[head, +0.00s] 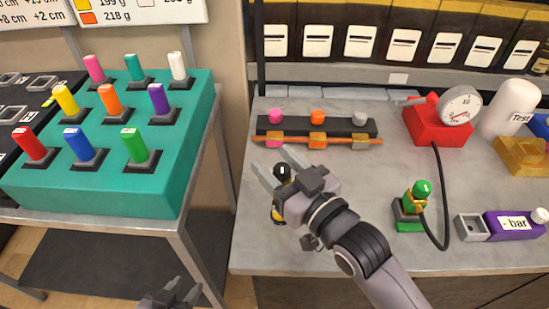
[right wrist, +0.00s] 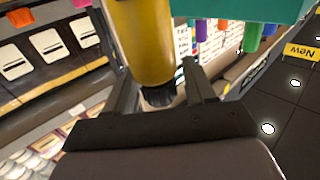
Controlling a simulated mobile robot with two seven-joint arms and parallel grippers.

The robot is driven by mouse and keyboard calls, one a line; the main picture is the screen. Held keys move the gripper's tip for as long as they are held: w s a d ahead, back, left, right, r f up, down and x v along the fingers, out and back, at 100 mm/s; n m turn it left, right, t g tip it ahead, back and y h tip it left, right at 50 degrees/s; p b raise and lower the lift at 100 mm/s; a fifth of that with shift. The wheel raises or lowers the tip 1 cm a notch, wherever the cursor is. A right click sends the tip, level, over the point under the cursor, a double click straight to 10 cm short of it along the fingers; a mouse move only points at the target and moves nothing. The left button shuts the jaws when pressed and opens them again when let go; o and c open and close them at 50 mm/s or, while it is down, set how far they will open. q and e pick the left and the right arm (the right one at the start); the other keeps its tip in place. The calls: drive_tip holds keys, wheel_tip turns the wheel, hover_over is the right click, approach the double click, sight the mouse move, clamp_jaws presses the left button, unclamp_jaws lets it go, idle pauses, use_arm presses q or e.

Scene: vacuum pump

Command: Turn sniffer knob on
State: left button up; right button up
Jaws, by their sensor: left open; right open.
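No label in view reads "sniffer", so I cannot tell for certain which part is its knob. A black and yellow upright piece (head: 281,174) stands near the counter's left side, partly hidden by my right gripper. My right gripper (head: 276,163) is open, with its fingers beside that piece's top. In the right wrist view a yellow cylinder (right wrist: 143,40) with a black end lies between or just beyond the open fingers (right wrist: 157,78); contact is unclear. A green-topped valve (head: 422,189) stands on a green base to the right. My left gripper (head: 172,293) is open and empty at the bottom edge.
A black bar (head: 345,126) with pink, orange and silver knobs lies behind my right gripper. A red gauge unit (head: 436,127) has a black hose running down. A purple "bar" piece (head: 507,224) lies right. A teal block (head: 180,186) of coloured pegs stands left.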

drive_tip(key=shift+w+a, duration=0.25)
drive_tip(key=shift+w, duration=0.05)
drive_tip(key=c, duration=0.9)
drive_tip(key=shift+c, duration=0.3)
